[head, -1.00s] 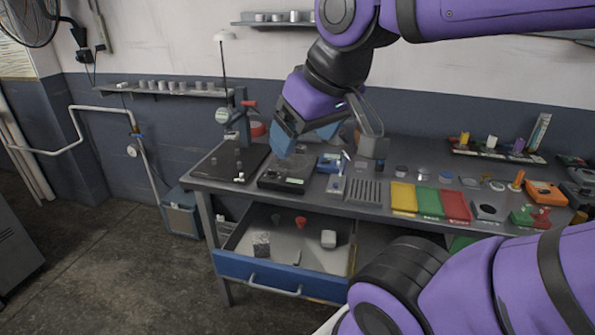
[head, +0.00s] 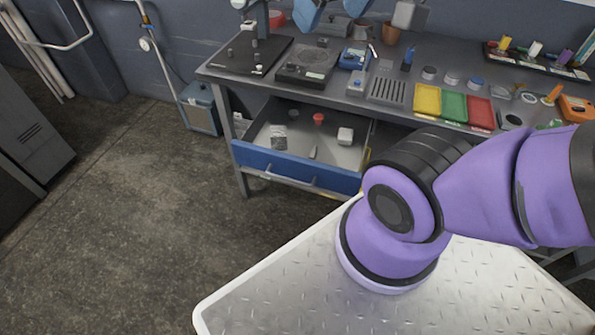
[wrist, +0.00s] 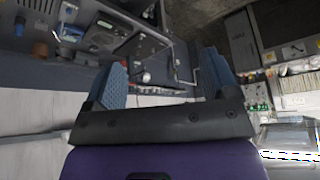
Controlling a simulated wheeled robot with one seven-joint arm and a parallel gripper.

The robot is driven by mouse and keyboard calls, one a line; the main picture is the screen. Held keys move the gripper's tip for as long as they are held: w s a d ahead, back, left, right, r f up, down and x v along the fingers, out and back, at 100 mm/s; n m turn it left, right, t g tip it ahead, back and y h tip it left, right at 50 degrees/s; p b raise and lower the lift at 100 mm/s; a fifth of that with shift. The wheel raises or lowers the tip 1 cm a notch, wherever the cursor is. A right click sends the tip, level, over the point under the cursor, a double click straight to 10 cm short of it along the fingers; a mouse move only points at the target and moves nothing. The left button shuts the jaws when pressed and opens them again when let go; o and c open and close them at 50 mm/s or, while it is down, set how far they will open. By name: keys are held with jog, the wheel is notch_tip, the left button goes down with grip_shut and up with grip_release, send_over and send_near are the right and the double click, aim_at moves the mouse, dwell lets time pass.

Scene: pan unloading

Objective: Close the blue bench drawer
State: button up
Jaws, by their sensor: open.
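The blue-fronted bench drawer (head: 295,168) is pulled out below the left part of the workbench (head: 335,97) in the head view. A pale bar handle (head: 287,180) runs across its front. Inside lie a red piece (head: 318,119), a whitish block (head: 345,135), a grey patterned block (head: 279,132) and a thin piece. My gripper (head: 327,12) is at the top edge of the head view, cut off, above the back of the bench and apart from the drawer. In the wrist view my gripper (wrist: 164,78) has its two blue fingers spread with nothing held between them.
The bench top carries a black plate (head: 250,55), a dark device (head: 306,66) and yellow, green and red trays (head: 454,105). A blue-grey box (head: 200,108) stands on the floor left of the bench. Floor (head: 130,200) before the drawer's left part is clear.

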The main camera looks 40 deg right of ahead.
jog(key=shift+w+f, duration=0.15)
jog(key=shift+w, duration=0.05)
jog(key=c, duration=0.7)
jog(key=shift+w+a+f+n+g+h, duration=0.15)
jog(key=shift+w+f+n+g, duration=0.1)
jog(key=shift+w+f+g, duration=0.2)
jog(key=shift+w+d+f+n+g+h, duration=0.15)
jog(key=shift+w+f+n+g, duration=0.15)
jog(key=shift+w, duration=0.2)
grip_shut()
jog(key=w+a+f+n+g+h, duration=0.3)
jog(key=w+a+f+n+h, duration=0.15)
jog(key=w+f, duration=0.35)
jog(key=w+a+f+n+g+h, duration=0.35)
jog(key=w+f+h, duration=0.2)
jog(key=f, duration=0.45)
jog(key=w+a+f+n+t+h, duration=0.2)
jog(key=a+f+n+t, duration=0.15)
jog(key=f, duration=0.35)
jog(key=w+a+f+n+t+h, duration=0.15)
jog(key=f+n, duration=0.25)
jog(key=f, duration=0.4)
jog(key=n+t, duration=0.8)
send_near(254, 160)
jog(key=shift+h, duration=0.45)
jog(key=x, duration=0.7)
jog(key=shift+w+d+f, duration=0.1)
jog(key=shift+w+f, duration=0.15)
